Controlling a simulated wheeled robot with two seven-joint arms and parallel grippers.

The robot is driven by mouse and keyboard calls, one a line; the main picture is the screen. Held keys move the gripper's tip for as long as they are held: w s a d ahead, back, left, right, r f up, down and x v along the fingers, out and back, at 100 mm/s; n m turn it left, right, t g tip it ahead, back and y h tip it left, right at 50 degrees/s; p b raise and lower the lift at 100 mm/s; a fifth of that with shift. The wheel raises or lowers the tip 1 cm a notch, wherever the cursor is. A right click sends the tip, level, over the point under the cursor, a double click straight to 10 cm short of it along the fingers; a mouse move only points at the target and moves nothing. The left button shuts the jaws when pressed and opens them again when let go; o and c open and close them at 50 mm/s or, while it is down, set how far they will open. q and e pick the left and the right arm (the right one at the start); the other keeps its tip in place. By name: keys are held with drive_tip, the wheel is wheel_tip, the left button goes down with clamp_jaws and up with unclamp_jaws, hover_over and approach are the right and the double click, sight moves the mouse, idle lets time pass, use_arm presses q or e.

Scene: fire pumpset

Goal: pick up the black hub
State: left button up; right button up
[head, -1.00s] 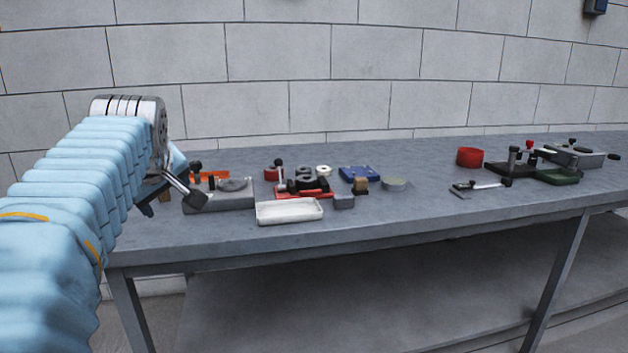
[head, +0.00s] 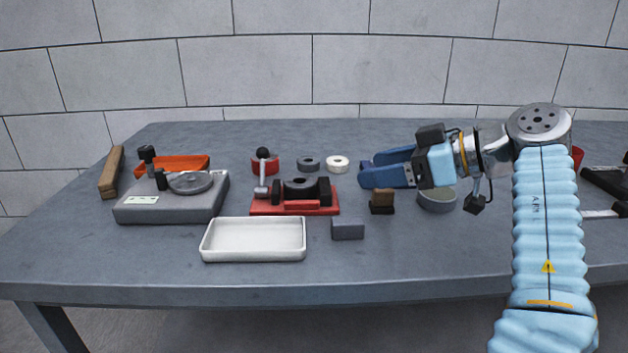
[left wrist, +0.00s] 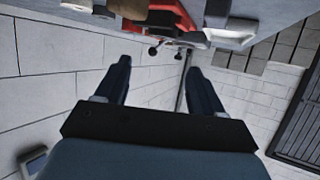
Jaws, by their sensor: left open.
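A black round part (head: 300,187) sits in the red clamp fixture (head: 265,208) near the middle of the table. A dark grey ring (head: 308,163) lies flat behind it; I cannot tell for certain which of the two is the black hub. My left gripper (head: 368,169) is open and empty, pointing left, above the table and to the right of the fixture. In the left wrist view its two fingers (left wrist: 160,66) are spread with nothing between them. The red fixture (left wrist: 180,38) shows inverted at the top there. My right gripper is not in view.
A white tray (head: 253,257) and a grey block (head: 348,229) lie in front. A grey device (head: 135,208), an orange tray (head: 185,163) and a wooden bar (head: 111,173) are left. A white ring (head: 337,163) is behind; a brown-black block (head: 382,202) and round grey piece (head: 437,202) are right.

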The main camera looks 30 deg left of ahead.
use_arm(q)
drive_tip(key=b, duration=0.2)
approach(293, 181)
drive_tip(key=shift+w+a+f, duration=0.35)
drive_tip(key=shift+w+f, duration=0.2)
drive_tip(key=shift+f, duration=0.1)
drive_tip(key=x, duration=0.5)
drive_tip(key=shift+s+a+r, duration=0.1)
drive_tip(key=shift+s+a, duration=0.1)
drive_tip(key=shift+a, duration=0.2)
drive_tip(key=c, duration=1.1)
drive_tip(key=shift+r, duration=0.1)
drive_tip(key=shift+c, duration=0.3)
